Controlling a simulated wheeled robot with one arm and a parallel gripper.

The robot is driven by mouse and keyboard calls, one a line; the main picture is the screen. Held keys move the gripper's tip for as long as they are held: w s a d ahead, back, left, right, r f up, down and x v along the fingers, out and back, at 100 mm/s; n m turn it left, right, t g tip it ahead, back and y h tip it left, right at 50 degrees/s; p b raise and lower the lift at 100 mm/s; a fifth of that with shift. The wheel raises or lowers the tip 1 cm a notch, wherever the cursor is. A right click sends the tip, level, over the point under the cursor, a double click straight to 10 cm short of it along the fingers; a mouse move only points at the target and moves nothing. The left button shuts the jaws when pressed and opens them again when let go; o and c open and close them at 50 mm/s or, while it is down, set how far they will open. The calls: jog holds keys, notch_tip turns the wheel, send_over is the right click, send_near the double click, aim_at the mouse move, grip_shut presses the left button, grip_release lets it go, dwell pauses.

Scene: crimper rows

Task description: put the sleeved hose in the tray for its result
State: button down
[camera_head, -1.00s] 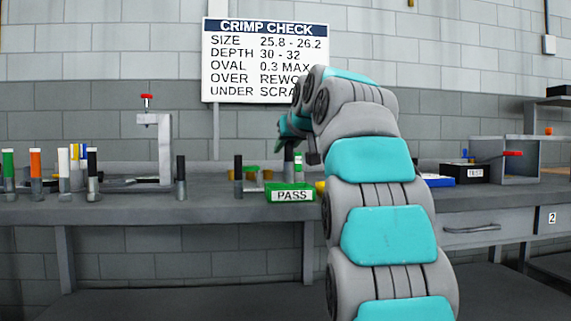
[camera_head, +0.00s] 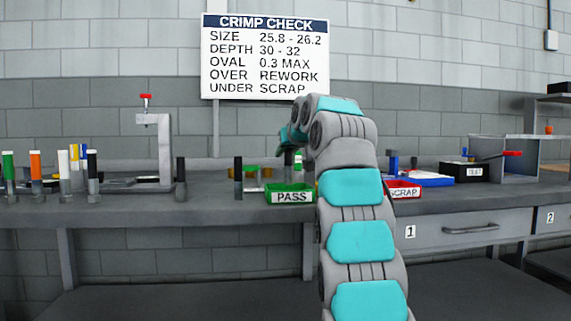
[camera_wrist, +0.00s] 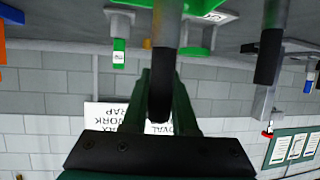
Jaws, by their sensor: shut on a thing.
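My gripper (camera_wrist: 162,75) is shut on the sleeved hose, a black hose (camera_wrist: 160,95) with a grey metal sleeve (camera_wrist: 168,28). I cannot tell whether the sleeve's end touches the tray. In the wrist view, which is upside down, part of a green tray (camera_wrist: 190,51) shows by the sleeve. A red SCRAP tray (camera_head: 404,191) stands right of my arm. No rework tray shows.
Several coloured hoses stand on the bench at left, with a red-topped clamp frame (camera_head: 165,150) behind them. A lone black hose (camera_head: 238,177) stands left of the PASS tray. A blue tray (camera_head: 432,180) and black TEST box (camera_head: 465,171) are at right.

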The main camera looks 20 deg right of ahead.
jog(key=shift+f+b, duration=0.9)
jog(key=shift+f, duration=0.6)
jog(key=shift+f, duration=0.15)
jog(key=c, duration=0.7)
grip_release()
jog(key=shift+s+r, duration=0.1)
jog(key=shift+r, duration=0.1)
jog(key=v, duration=1.1)
jog(key=shift+s, duration=0.35)
jog(key=shift+a+r, duration=0.1)
jog(key=shift+r, duration=0.05)
